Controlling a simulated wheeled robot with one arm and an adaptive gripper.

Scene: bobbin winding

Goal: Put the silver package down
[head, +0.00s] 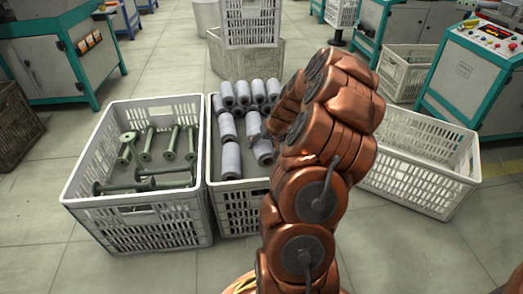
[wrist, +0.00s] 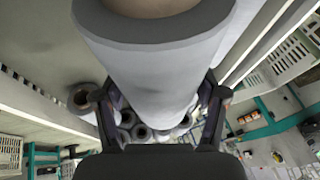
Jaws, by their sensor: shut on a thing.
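The silver package (wrist: 152,75) is a pale grey cylinder with a brown core, large in the wrist view. My gripper (wrist: 160,95) is shut on it, with one dark finger on each side. In the head view my copper arm reaches over the middle crate (head: 238,200) and hides most of the gripper and its grip. Several similar packages (head: 230,158) sit in that crate, in a group at the back and some nearer the front. In the wrist view, more packages (wrist: 82,97) show behind the held one. I cannot tell whether the held package touches the crate floor.
A white crate (head: 140,212) with several green bobbins stands to the left. An apparently empty white crate (head: 425,180) is to the right, partly behind my arm. More crates (head: 250,22) stand at the back. Teal machines (head: 65,55) line both sides. The front part of the middle crate shows bare floor.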

